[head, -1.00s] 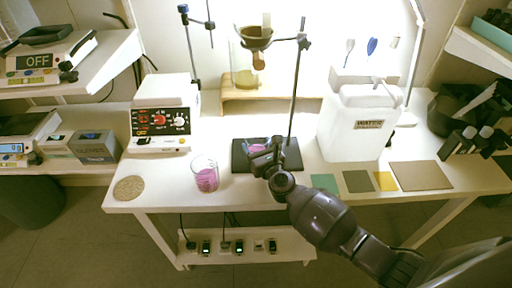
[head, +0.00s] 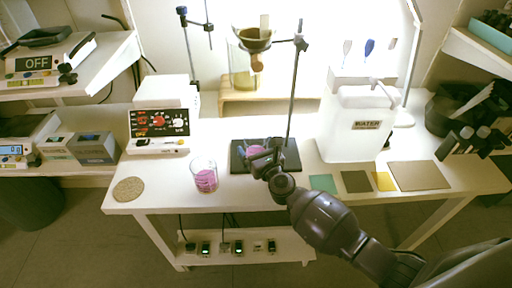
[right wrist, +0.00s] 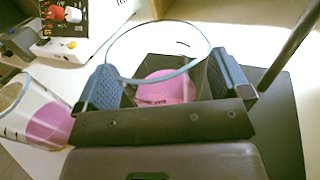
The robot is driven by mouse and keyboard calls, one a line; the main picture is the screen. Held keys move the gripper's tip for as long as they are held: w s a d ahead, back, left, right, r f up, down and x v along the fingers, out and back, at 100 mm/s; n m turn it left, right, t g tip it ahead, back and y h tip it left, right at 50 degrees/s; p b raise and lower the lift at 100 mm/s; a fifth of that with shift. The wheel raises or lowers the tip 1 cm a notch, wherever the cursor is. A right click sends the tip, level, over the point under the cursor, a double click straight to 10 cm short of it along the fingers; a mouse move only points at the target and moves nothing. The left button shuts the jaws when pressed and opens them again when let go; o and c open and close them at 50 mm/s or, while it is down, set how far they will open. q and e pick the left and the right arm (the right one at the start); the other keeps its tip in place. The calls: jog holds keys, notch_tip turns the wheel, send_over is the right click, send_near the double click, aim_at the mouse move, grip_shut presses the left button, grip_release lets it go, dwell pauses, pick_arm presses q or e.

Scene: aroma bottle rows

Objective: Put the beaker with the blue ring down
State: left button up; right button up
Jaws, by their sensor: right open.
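A clear beaker (right wrist: 165,88) with a bluish rim and pink liquid stands between the two fingers of my right gripper (right wrist: 166,92), over the black stand base (right wrist: 275,125). The fingers are apart, one on each side of the beaker; I cannot tell whether either touches the glass. In the head view my right gripper (head: 258,162) hides much of this beaker, and some pink shows above it. A second beaker (head: 205,176) with pink liquid stands on the table to the left; it also shows in the right wrist view (right wrist: 45,122). My left gripper is out of view.
A thin metal rod (head: 293,95) rises from the stand base behind the gripper. A white water container (head: 352,125) stands to the right, with coloured squares (head: 357,181) before it. A hotplate device (head: 160,122) and round cork mat (head: 128,189) are at the left.

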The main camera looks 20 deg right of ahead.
jog(key=s, duration=0.7)
jog(key=s+d, duration=0.1)
jog(key=s, duration=0.2)
jog(key=shift+s+d+f, duration=0.1)
jog(key=shift+s+f, duration=0.05)
jog(key=shift+s, duration=0.55)
jog(key=shift+s+n, duration=0.25)
jog(key=shift+n, duration=0.25)
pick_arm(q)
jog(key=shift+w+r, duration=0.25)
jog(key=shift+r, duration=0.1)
pick_arm(e)
jog(key=s+d+f+n+g, duration=0.2)
jog(key=s+n, duration=0.5)
jog(key=n, duration=0.4)
jog(key=s+d+f+n+g+h, duration=0.1)
jog(key=s+d+f+n+g, duration=0.1)
jog(key=s+n, duration=0.6)
jog(key=s+d+f+n+g, duration=0.2)
jog(key=s+n, duration=0.5)
jog(key=n, duration=0.9)
notch_tip(320, 180, down, 2)
jog(key=shift+s+d+f+g+h, duration=0.1)
jog(key=shift+s+d+g+h, duration=0.1)
jog(key=shift+d+g+h, duration=0.25)
